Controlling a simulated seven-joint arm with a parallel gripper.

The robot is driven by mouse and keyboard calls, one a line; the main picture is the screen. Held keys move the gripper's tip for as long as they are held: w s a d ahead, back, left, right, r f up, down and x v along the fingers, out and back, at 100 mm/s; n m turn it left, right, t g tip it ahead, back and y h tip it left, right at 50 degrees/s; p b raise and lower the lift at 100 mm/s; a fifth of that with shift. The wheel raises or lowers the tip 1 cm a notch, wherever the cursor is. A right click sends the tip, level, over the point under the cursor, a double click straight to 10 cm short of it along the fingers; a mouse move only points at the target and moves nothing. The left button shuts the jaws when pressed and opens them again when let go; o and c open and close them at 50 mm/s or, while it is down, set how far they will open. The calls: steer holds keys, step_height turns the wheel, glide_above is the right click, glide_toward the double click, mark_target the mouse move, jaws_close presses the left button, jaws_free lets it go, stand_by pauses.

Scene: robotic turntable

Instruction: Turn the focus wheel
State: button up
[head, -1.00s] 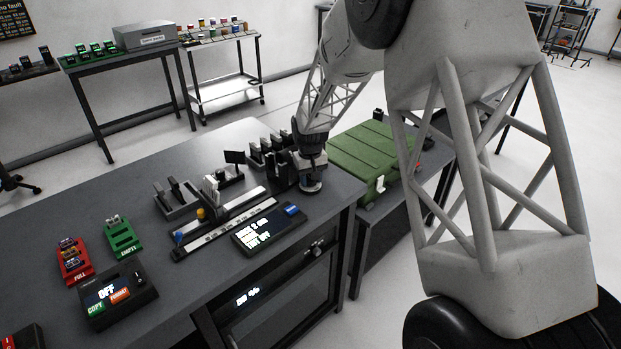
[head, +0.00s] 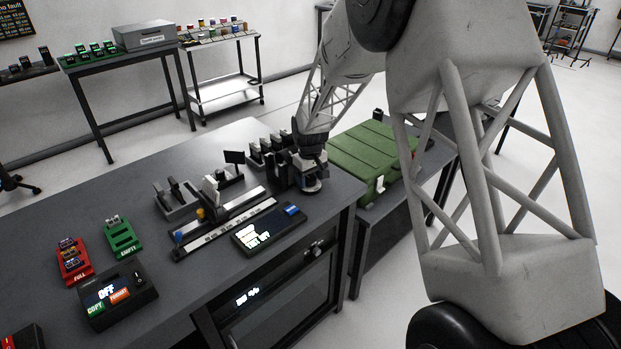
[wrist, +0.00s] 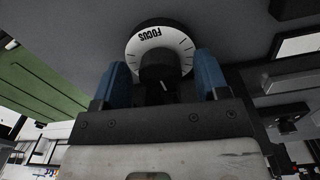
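The focus wheel (wrist: 150,38) is a white dial with tick marks, the word FOCUS and a dark knob (wrist: 160,72) in its middle. In the head view the wheel (head: 311,188) shows only as a pale rim at the bench's right end, under my gripper (head: 309,172). In the wrist view my gripper (wrist: 163,70) has two blue fingers, one on each side of the knob. Gaps show between the knob and both fingers, so the gripper is open. I cannot tell how deep the fingers reach along the knob.
A slide rail (head: 225,222) and a display panel (head: 270,230) lie left of the wheel. Dark upright blocks (head: 262,150) stand close behind my gripper. A green case (head: 370,155) is to the right, beyond the bench edge. Red and green racks and a control box (head: 115,295) are far left.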

mark_target(311, 179)
steer(key=shift+r, duration=0.1)
steer(key=shift+a+r, duration=0.1)
steer(key=shift+r, duration=3.65)
steer(key=shift+r, duration=0.15)
steer(key=shift+s+r, duration=0.15)
steer(key=s+d+r+m, duration=0.1)
steer(key=s+d+r, duration=0.4)
steer(key=s, duration=0.2)
steer(key=s+d+r+m+t, duration=0.1)
steer(key=s+d+r, duration=0.35)
steer(key=s, duration=0.25)
steer(key=s+d+r+m, duration=0.2)
steer(key=s+d+r, duration=0.35)
steer(key=s, duration=0.25)
steer(key=s+d+m, duration=0.1)
steer(key=s+d, duration=0.2)
steer(key=s, duration=1)
steer(key=s+d+m+t, duration=0.1)
steer(key=s+d, duration=0.3)
steer(key=s, duration=0.9)
steer(key=shift+r+m, duration=0.4)
steer(key=shift+m, duration=0.4)
